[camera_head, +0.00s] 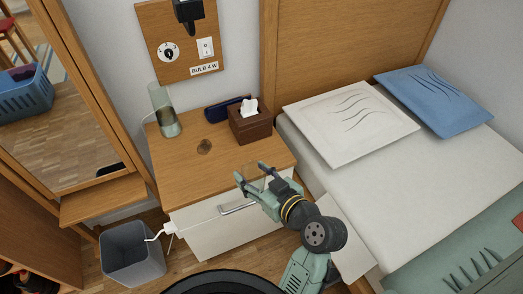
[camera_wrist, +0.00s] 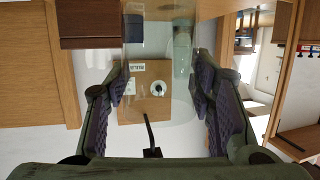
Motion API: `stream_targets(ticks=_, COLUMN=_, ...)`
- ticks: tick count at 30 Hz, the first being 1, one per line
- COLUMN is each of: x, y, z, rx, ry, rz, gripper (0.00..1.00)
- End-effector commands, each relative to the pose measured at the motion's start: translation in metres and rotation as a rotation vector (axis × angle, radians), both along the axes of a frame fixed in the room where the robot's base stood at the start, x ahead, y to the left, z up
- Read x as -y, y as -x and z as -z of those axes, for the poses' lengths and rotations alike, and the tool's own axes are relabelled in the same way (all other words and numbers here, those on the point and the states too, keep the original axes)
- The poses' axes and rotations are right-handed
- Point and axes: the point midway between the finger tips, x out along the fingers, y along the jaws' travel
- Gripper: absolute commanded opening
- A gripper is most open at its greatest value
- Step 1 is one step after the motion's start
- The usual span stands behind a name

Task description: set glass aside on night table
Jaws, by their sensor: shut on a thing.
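My gripper (camera_head: 252,173) is shut on a clear drinking glass (camera_head: 249,168), at the front edge of the night table (camera_head: 190,176) in the head view. The glass is see-through and faint, so its rim and base are hard to make out. In the wrist view the glass (camera_wrist: 150,45) shows between the two dark finger pads of my gripper (camera_wrist: 160,88). The night table has a wooden top and a white drawer front with a metal handle (camera_head: 238,207). I cannot tell how high the glass is above the top.
A brown tissue box (camera_head: 250,126), a dark blue case (camera_head: 222,109) and a greenish glass vessel (camera_head: 165,117) stand along the back of the night table. The front left is clear. The bed (camera_head: 400,180) is right; a grey bin (camera_head: 132,255) stands left.

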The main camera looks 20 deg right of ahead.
Motion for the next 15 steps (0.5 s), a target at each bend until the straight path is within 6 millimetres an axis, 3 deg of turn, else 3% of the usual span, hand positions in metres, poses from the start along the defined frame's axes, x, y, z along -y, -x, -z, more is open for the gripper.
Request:
stream_targets(ticks=3, x=-0.005, y=0.013, z=0.001, rx=-0.001, ry=0.006, rz=-0.005, gripper=0.17)
stream_targets(ticks=7, x=-0.005, y=0.01, z=-0.001, rx=-0.002, ry=0.009, rz=-0.009, gripper=0.17)
stream_targets(ticks=15, x=0.019, y=-0.052, z=0.001, rx=-0.001, ry=0.008, rz=-0.011, gripper=0.17)
